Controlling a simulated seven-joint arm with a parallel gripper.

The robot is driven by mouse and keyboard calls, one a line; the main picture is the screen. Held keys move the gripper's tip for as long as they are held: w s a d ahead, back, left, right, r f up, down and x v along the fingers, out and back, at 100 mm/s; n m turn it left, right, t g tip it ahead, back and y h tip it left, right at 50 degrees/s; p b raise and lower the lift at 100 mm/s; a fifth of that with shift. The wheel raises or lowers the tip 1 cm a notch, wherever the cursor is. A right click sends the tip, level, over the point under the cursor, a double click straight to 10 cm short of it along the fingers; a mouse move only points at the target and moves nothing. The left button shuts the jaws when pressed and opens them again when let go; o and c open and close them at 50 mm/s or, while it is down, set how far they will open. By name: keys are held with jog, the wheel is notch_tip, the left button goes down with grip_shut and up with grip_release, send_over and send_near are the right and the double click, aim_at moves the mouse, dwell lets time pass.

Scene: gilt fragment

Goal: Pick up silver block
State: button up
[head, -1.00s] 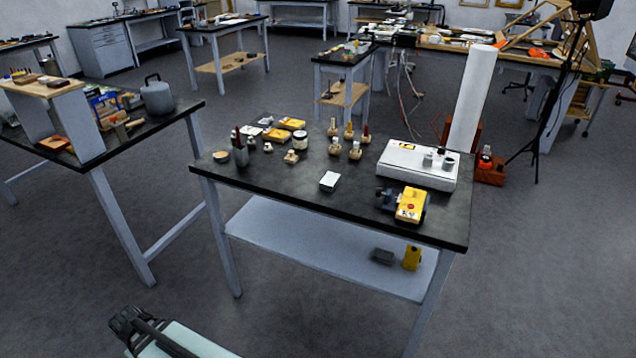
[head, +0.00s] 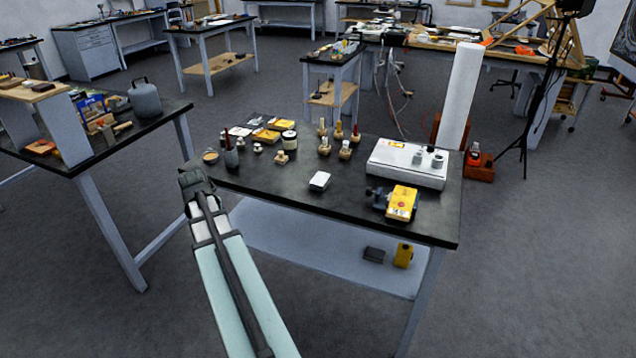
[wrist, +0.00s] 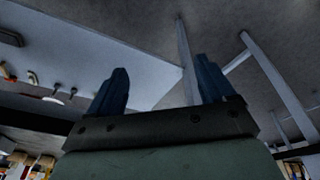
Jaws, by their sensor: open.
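A small pale, silver-white block (head: 319,181) lies on the black-topped table (head: 265,190), near the middle of its front edge. My gripper (head: 192,178) is by the left front corner of that table in the head view, to the left of the block and apart from it. In the wrist view my gripper (wrist: 162,78) shows two dark blue fingers spread apart with nothing between them. The block is not visible in the wrist view.
A yellow device (head: 401,203) and a white box (head: 407,164) stand right of the block. Several small wooden-based pieces, a round jar (head: 289,139) and a dark cup (head: 231,158) stand behind and left. The tabletop around the block is clear.

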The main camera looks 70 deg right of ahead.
jog(key=s+d+r+m+h, duration=0.1)
jog(key=s+d+r+m, duration=0.1)
jog(key=s+d+r, duration=0.4)
jog(key=s+d+r+m, duration=0.2)
jog(key=s+d+r, duration=0.25)
jog(key=d, duration=0.45)
jog(key=m+g+h, duration=0.1)
jog(key=m, duration=0.3)
send_near(320, 178)
jog(key=x, duration=0.3)
jog(key=shift+s+a+f, duration=0.2)
jog(key=shift+a+f, duration=0.05)
jog(key=shift+f, duration=0.05)
jog(key=shift+d+x, duration=0.1)
jog(key=shift+x, duration=1.25)
jog(key=shift+d+x, duration=0.15)
jog(key=shift+x, duration=1.2)
jog(key=shift+w+r, duration=0.1)
jog(key=c, duration=1.4)
jog(key=shift+o, duration=0.2)
